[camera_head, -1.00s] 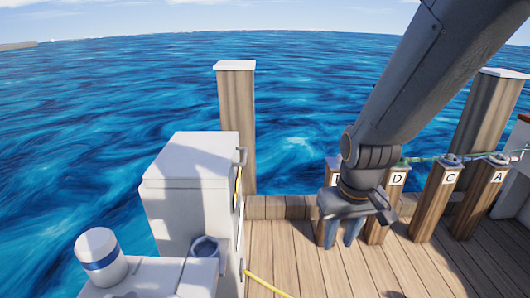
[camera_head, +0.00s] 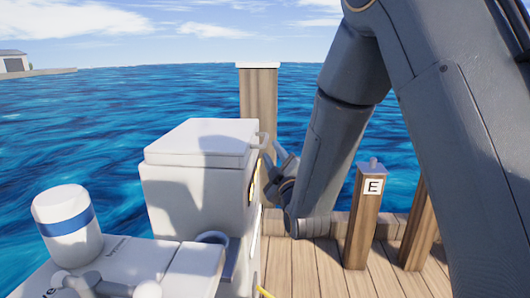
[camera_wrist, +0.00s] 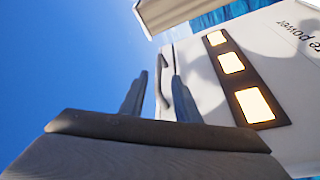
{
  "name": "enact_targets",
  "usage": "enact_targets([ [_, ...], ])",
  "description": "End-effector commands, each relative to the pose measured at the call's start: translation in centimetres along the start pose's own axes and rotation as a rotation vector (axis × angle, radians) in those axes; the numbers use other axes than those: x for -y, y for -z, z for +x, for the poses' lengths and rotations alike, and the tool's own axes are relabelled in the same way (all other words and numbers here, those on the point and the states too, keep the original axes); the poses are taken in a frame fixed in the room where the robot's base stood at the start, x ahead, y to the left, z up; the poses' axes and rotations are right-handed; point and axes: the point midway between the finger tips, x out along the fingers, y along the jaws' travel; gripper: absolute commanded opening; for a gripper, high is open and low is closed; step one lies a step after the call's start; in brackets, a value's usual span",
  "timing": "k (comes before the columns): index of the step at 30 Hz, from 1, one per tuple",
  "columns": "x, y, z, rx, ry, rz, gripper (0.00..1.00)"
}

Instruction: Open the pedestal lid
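The white pedestal (camera_head: 197,195) stands left of centre in the head view with its lid (camera_head: 205,143) closed on top. A small handle (camera_head: 262,141) sticks out at the lid's right side. My gripper (camera_head: 276,163) is beside the pedestal's right side, just below and by the handle; the arm partly hides it. In the wrist view my gripper (camera_wrist: 157,95) has its two fingers apart, with the edge of the pedestal (camera_wrist: 293,65) close by. I cannot tell whether a finger touches the handle.
A wooden post (camera_head: 258,92) rises behind the pedestal. A post marked E (camera_head: 364,215) stands to the right on the plank deck (camera_head: 325,270). A white canister with a blue band (camera_head: 65,222) is at lower left. Lit panels (camera_wrist: 232,62) show on the pedestal side.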

Motion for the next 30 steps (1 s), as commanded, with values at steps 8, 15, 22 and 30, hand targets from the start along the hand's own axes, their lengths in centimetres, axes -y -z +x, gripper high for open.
enact_targets([
  [8,-0.1,0.5,2.6,-0.02,-0.025,-0.015,0.29],
  [15,-0.1,0.5,6.2,-0.018,-0.022,-0.014,0.29],
  [22,-0.1,0.5,7.7,-0.017,-0.021,-0.013,0.29],
  [30,-0.2,0.5,7.8,-0.017,-0.021,-0.013,0.28],
])
